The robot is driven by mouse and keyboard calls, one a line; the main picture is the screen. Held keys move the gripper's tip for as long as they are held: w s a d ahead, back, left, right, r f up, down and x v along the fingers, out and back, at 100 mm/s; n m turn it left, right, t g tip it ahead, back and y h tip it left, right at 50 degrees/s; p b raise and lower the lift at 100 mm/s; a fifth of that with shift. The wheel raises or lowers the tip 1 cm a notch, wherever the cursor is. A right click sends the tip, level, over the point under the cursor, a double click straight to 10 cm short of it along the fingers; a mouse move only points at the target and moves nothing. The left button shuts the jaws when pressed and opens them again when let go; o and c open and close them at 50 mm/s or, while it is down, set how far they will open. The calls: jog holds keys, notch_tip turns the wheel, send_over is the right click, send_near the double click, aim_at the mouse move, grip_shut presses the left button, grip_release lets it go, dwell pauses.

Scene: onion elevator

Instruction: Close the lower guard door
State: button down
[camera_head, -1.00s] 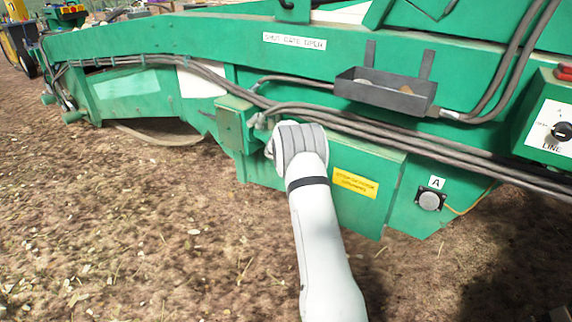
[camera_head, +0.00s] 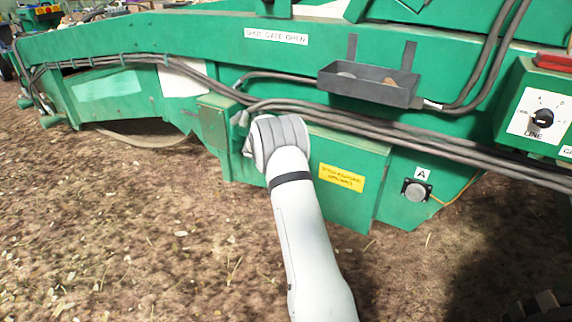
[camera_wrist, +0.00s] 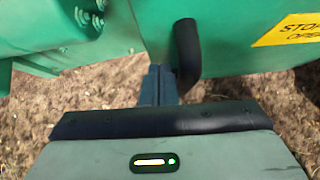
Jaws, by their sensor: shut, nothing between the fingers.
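The lower guard door (camera_head: 345,207) is a green panel with a yellow label, low on the green machine in the head view. Its right edge seems to stand out from the body behind it. The door also shows in the wrist view (camera_wrist: 230,55), with part of the yellow label at the upper right. A black bar handle (camera_wrist: 187,45) is fixed on it. My gripper (camera_wrist: 158,80) is shut and empty, just left of the handle's lower end; whether they touch is unclear. In the head view my wrist hides the fingers and handle.
Grey hoses (camera_head: 330,115) run along the machine above the door. A dark tray (camera_head: 368,88) hangs higher up. A round connector (camera_head: 416,190) marked A sits right of the door, and a switch box (camera_head: 525,125) is at far right. Bare soil (camera_head: 140,240) lies open in front.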

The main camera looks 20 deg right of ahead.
jog(key=s+f+p+v, duration=0.1)
jog(key=v, duration=1)
jog(key=shift+a, duration=0.25)
jog(key=a+r+n+t+y+p, duration=0.2)
jog(key=a+r+n+t, duration=0.15)
jog(key=r+n, duration=0.45)
jog(key=a+r+n+t+y+p, duration=0.2)
jog(key=a+r+n+t, duration=0.15)
jog(key=r+n, duration=0.45)
jog(key=s+a+r+n+y+p, duration=0.3)
jog(key=s+a+r+n+y, duration=0.2)
jog(key=s+a+r+n, duration=0.45)
jog(key=s+a+n+g+y+p, duration=0.1)
jog(key=s+a+n+g+p, duration=0.1)
jog(key=s+n, duration=0.5)
jog(key=s+a+n+g+y+p, duration=0.1)
jog(key=s+a+n+g, duration=0.15)
jog(key=s+n, duration=0.5)
jog(key=s+d+n+g+h+p, duration=0.1)
jog(key=s+n, duration=0.3)
jog(key=s, duration=0.5)
jog(key=s+d+f+n+g+h+p, duration=0.1)
jog(key=s+d+n+g+h, duration=0.1)
jog(key=s, duration=0.8)
jog(key=shift+d+f+n+g+p, duration=0.25)
jog(key=shift+d+n+g, duration=0.25)
jog(key=shift+n+g, duration=0.35)
jog(key=shift+s, duration=0.1)
